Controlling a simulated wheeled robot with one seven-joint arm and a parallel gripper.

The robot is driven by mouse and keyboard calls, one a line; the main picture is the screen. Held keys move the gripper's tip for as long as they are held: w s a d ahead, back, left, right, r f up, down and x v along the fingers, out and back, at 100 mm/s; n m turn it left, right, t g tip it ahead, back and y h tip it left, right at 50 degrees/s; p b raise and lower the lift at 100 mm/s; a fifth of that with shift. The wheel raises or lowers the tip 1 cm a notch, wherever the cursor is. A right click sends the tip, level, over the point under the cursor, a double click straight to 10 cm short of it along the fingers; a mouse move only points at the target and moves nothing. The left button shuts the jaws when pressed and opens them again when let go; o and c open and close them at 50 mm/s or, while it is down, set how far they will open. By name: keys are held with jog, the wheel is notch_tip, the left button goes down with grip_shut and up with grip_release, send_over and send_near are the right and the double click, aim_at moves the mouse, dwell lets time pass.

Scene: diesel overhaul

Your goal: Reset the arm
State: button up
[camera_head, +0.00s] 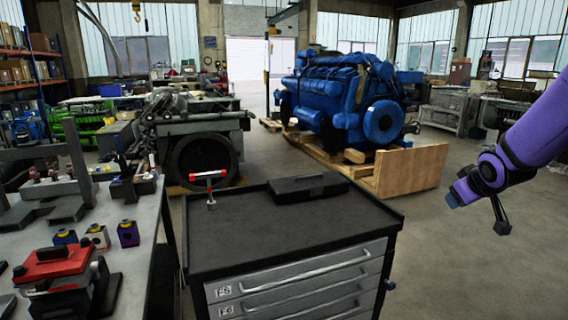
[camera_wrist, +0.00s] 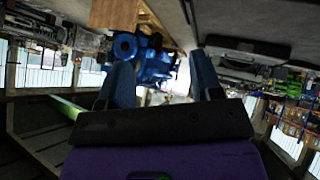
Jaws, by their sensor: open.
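My purple arm (camera_head: 530,135) reaches in from the right edge in the camera_head view. My gripper (camera_head: 456,197) is at its end, in the air over the open floor, to the right of the tool cabinet and apart from it. In the camera_wrist view the two blue fingers of my gripper (camera_wrist: 162,72) stand well apart. The gap between them is empty, and the background there appears upside down. My gripper touches nothing.
A black-topped tool cabinet (camera_head: 250,237) stands in front, bearing a black case (camera_head: 308,187) and a red-handled tool (camera_head: 209,178). A workbench (camera_head: 140,265) with a red vise (camera_head: 58,268) is at left. A blue engine (camera_head: 335,95) on a wooden pallet (camera_head: 412,171) stands behind. The right floor is clear.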

jog(key=s+a+r+m+g, duration=0.1)
jog(key=s+a+r, duration=0.2)
jog(key=s, duration=0.7)
jog(key=s+a+r+m+g+y, duration=0.1)
jog(key=s+a+r, duration=0.3)
jog(key=s, duration=0.6)
jog(key=s+a+r+m+g+y, duration=0.1)
jog(key=s+a+r, duration=0.3)
jog(key=s+a, duration=0.3)
jog(key=s, duration=0.3)
jog(key=shift+g, duration=0.3)
jog(key=shift+d+r, duration=0.1)
